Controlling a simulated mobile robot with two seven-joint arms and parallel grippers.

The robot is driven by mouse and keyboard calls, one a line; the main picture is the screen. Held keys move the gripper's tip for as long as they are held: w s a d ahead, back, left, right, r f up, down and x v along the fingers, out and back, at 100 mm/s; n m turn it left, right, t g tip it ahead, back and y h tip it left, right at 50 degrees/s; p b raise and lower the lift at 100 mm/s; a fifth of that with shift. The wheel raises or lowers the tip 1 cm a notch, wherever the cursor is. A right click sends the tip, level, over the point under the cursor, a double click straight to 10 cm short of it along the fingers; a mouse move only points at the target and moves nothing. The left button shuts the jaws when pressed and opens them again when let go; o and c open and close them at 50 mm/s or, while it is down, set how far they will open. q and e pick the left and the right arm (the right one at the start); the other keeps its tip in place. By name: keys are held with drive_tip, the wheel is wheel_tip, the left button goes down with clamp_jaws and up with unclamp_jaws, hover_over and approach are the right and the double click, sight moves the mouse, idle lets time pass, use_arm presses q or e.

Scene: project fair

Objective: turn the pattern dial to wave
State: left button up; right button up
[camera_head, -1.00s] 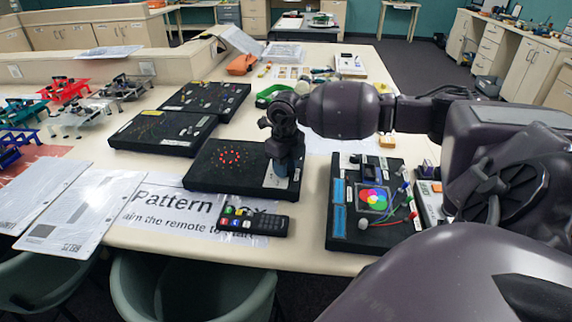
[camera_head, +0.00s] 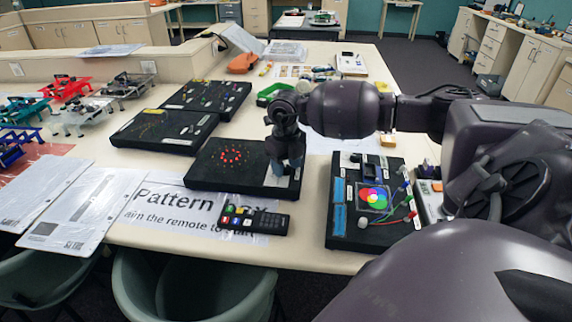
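The pattern box (camera_head: 215,180) is a black box with a ring of lit red lights, lying on the table behind the "Pattern box" sign. A pale panel (camera_head: 272,187) is on its right end. My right gripper (camera_head: 285,172) points down over that panel, its fingertips at or just above it. The pattern dial is hidden behind the fingers, and so is its setting. I cannot tell whether the fingers are touching or closed on it. My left gripper is not in view.
A black remote (camera_head: 254,218) lies in front of the pattern box on the sign (camera_head: 165,213). A black board with a colour wheel (camera_head: 345,230) is to the right. Two more black boards (camera_head: 165,131) lie behind left. White papers (camera_head: 75,215) cover the front left.

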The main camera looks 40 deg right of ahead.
sight(286, 167)
drive_tip(key=shift+o, duration=0.8)
wheel_tip(286, 167, up, 11)
drive_tip(key=shift+s+f, duration=0.1)
drive_tip(key=shift+f, duration=0.05)
idle(0.5)
